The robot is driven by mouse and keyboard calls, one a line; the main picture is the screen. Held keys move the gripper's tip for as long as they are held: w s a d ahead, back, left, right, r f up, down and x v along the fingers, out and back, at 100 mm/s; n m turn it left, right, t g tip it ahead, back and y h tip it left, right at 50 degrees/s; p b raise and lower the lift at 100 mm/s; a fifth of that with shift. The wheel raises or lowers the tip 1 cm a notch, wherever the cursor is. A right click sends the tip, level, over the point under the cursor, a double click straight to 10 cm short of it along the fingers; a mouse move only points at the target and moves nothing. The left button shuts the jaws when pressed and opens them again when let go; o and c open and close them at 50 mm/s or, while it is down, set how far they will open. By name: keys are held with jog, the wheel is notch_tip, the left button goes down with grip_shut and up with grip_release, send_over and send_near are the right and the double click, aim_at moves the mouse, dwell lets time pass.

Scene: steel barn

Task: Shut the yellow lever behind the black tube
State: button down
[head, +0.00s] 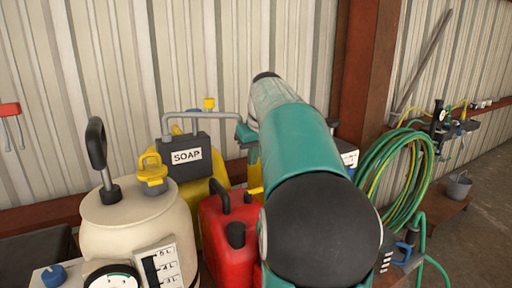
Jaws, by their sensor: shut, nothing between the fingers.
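Several yellow parts show in the head view, and I cannot tell for sure which one is the task's lever. A small yellow piece (209,103) stands up on a grey pipe (190,114) at the back. A thin yellow strip (255,190) shows just right of a black tube-like part (221,196) on a red can (228,250); my arm partly covers that area. A yellow looped fitting (151,172) sits on a cream tank. My teal arm reaches away through the middle, and my gripper cannot be made out.
The cream tank (130,225) with a black looped handle (96,145) stands at the left. A black SOAP box (186,156) is behind it. A coiled green hose (395,175) hangs right of my arm. A bucket (459,186) stands far right. A ribbed steel wall closes the back.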

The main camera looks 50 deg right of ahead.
jog(key=x, duration=0.3)
jog(key=shift+w+f, duration=0.15)
jog(key=shift+f, duration=0.25)
jog(key=s, duration=0.1)
jog(key=s+f, duration=0.1)
jog(key=shift+s+a+f, duration=0.25)
jog(key=shift+s+a, duration=0.15)
jog(key=shift+f, duration=0.25)
jog(key=shift+s+a, duration=0.1)
jog(key=shift+s, duration=0.15)
jog(key=shift+w, duration=0.15)
